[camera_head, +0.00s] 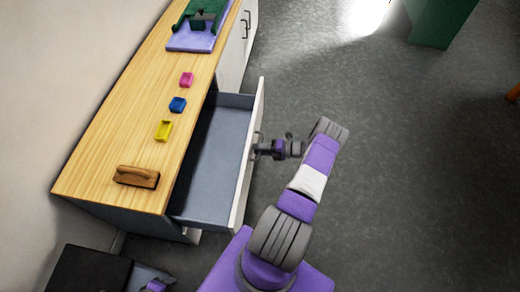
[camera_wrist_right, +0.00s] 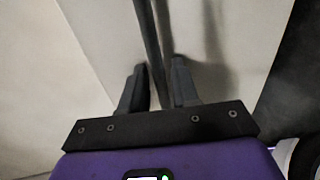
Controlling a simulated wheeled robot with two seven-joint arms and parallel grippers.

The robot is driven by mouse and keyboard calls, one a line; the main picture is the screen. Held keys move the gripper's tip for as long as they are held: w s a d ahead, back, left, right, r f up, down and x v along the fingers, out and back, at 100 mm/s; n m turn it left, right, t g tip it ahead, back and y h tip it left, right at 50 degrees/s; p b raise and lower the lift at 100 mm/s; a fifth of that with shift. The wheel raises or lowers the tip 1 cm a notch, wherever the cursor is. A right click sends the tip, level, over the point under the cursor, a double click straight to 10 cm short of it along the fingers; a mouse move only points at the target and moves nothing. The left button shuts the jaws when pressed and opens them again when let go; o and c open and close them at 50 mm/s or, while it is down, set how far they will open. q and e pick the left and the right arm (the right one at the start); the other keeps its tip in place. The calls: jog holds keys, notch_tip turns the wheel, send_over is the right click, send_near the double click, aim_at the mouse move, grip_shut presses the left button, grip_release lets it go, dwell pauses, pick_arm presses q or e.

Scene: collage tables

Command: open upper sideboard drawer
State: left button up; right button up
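The upper sideboard drawer (camera_head: 213,150) stands pulled far out from the wooden-topped sideboard (camera_head: 135,125). Its grey interior looks empty. Its white front (camera_head: 246,165) faces right, and the same front fills much of the right wrist view (camera_wrist_right: 90,35). My right gripper (camera_head: 258,147) is at this front. The handle is mostly hidden in the head view.
Grey floor (camera_head: 420,160) is clear to the right. A green block (camera_head: 443,22) stands far off.

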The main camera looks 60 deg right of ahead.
jog(key=v, duration=0.7)
jog(key=shift+s+p, duration=0.25)
jog(key=shift+p, duration=0.2)
jog(key=shift+d, duration=0.15)
